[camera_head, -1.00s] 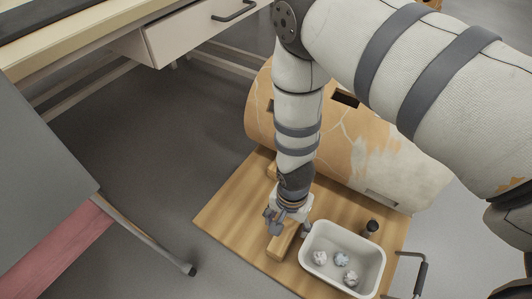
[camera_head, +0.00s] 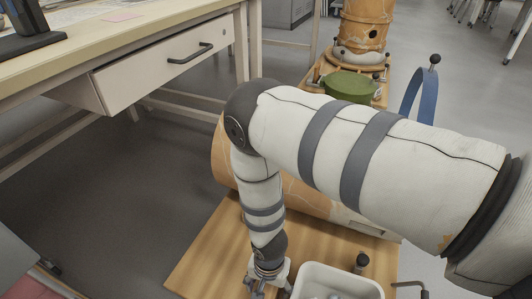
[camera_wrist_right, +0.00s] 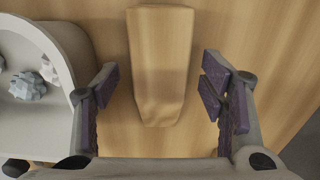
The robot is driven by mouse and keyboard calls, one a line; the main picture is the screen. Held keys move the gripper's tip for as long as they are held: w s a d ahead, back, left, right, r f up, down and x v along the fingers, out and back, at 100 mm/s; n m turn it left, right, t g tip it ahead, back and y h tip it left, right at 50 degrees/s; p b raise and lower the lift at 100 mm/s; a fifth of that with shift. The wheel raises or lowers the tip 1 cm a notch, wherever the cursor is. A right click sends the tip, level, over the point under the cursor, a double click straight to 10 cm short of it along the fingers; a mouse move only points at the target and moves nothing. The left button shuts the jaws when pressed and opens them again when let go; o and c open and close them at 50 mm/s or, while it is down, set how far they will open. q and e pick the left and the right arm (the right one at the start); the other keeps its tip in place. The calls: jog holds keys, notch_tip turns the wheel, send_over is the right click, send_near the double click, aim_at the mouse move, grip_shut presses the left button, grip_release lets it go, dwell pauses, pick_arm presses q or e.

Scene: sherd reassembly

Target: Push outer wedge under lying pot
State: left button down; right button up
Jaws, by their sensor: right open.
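The large tan and white pot (camera_head: 222,158) lies on its side on the wooden board (camera_head: 205,258) in the head view, partly behind my right arm. My right gripper (camera_head: 266,290) points down over the board in front of the pot, at the lower edge of that view. In the right wrist view, a pale wooden wedge (camera_wrist_right: 160,45) lies between the spread fingers of my right gripper (camera_wrist_right: 160,88). The gripper is open, with a gap on both sides of the wedge. My left gripper is not in view.
A white tub (camera_head: 340,279) stands on the board right of the gripper; it holds crumpled pale lumps (camera_wrist_right: 28,86), close to a finger. A dark-capped bottle (camera_head: 361,262) stands behind it. A desk (camera_head: 150,80) is at left. A green bowl (camera_head: 350,86) is farther back.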

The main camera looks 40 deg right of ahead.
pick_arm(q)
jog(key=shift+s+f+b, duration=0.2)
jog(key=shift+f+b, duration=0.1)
pick_arm(e)
jog(key=shift+f, duration=1.1)
